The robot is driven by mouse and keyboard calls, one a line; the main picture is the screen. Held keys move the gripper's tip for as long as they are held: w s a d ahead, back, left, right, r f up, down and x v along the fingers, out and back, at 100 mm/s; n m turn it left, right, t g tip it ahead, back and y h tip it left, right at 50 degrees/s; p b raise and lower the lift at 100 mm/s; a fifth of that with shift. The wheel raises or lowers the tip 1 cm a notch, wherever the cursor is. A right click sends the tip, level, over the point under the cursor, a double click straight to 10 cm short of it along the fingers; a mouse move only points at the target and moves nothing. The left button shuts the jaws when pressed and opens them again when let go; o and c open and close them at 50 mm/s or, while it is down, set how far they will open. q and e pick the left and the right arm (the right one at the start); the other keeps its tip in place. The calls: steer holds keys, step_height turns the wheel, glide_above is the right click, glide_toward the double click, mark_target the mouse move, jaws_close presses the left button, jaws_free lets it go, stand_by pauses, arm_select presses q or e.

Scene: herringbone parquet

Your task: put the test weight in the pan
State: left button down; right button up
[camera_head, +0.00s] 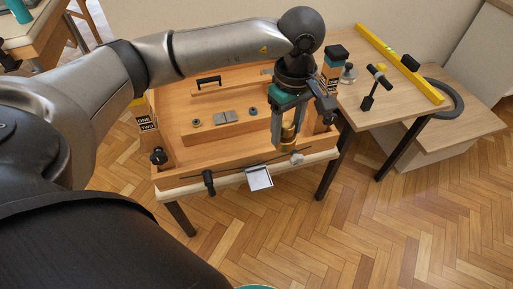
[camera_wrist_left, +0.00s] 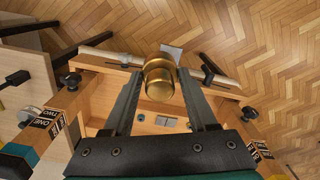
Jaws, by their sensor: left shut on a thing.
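The test weight is a brass cylinder with a knob (camera_head: 289,131); it also shows in the left wrist view (camera_wrist_left: 159,80). My left gripper (camera_head: 285,142) points down and is shut on it, with a finger on each side. The gripper is over the front right part of the wooden box. The pan looks to be the small pale square tray with a dark rim (camera_head: 259,179), just outside the box's front edge, below and left of the weight. In the left wrist view the pan (camera_wrist_left: 172,51) is partly hidden behind the weight. My right gripper is not in view.
The wooden box (camera_head: 172,181) has a raised front wall with a black clamp (camera_head: 208,182) and a pale knob (camera_head: 296,159). Grey blocks (camera_head: 229,116) lie inside. A side table (camera_head: 388,110) holds a yellow level (camera_head: 398,62) and a black-handled tool (camera_head: 376,85). The floor in front is clear.

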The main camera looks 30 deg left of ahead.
arm_select(q)
steer(key=f+n, duration=0.2)
steer(key=a+f+n+b, duration=0.1)
steer(key=f, duration=0.1)
steer(key=w+a+f+n, duration=0.1)
steer(key=f+n, duration=0.1)
steer(key=shift+n+b, duration=0.3)
steer(key=a+f+n+b, duration=0.2)
steer(key=a+f+n, duration=0.2)
steer(key=f+n, duration=0.4)
steer(key=shift+s+a+n, duration=0.35)
steer(key=shift+a+n, duration=0.05)
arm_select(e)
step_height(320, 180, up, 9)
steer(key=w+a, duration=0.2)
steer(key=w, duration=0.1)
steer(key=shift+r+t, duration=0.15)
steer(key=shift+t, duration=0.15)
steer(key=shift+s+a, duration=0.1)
